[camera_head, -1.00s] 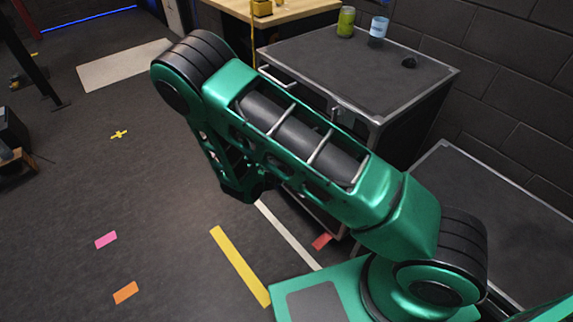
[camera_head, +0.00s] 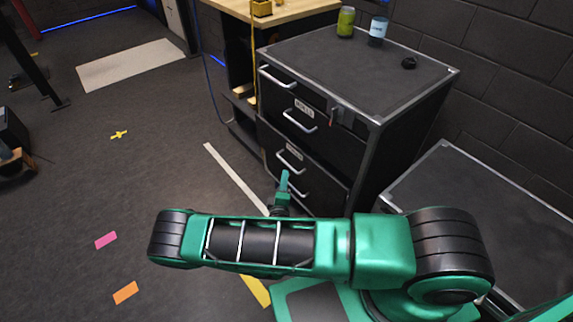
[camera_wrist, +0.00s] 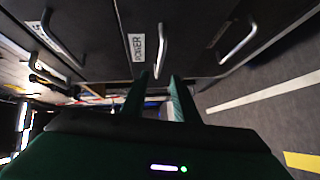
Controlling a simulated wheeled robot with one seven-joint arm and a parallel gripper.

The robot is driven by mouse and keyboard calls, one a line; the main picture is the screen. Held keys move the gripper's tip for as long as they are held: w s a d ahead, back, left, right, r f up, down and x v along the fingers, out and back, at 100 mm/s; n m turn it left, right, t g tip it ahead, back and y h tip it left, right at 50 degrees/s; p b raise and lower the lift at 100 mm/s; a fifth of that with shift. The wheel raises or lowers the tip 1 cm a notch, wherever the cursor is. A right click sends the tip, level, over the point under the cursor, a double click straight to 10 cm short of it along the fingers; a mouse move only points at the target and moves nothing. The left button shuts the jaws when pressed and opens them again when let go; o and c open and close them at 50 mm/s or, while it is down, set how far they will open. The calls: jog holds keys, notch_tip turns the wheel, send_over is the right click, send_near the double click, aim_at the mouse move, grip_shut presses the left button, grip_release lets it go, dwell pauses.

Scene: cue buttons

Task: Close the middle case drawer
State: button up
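The dark drawer case (camera_head: 372,75) stands right of centre in the head view, with several silver bar handles down its front. The upper handle (camera_head: 277,78), a second handle (camera_head: 299,121) and a lower handle (camera_head: 290,162) show, with pale labels by some. How far any drawer stands out is hard to tell. My gripper (camera_head: 285,180) is low in front of the case, near the lower handles. In the wrist view my gripper (camera_wrist: 161,78) has its two fingers apart with nothing between them, pointing at the drawer front. A labelled drawer's handle (camera_wrist: 161,50) lies just beyond the fingertips.
A green can (camera_head: 346,22), a blue-and-white cup (camera_head: 378,31) and a small black object (camera_head: 409,63) stand on the case top. A wooden workbench (camera_head: 290,10) is behind. A lower dark cabinet (camera_head: 480,205) stands at right. The floor at left is mostly open, with coloured tape marks.

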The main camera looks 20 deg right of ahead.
aim_at(286, 163)
jog(key=x, duration=1)
jog(key=shift+w+d, duration=0.1)
jog(key=shift+w, duration=0.2)
grip_shut()
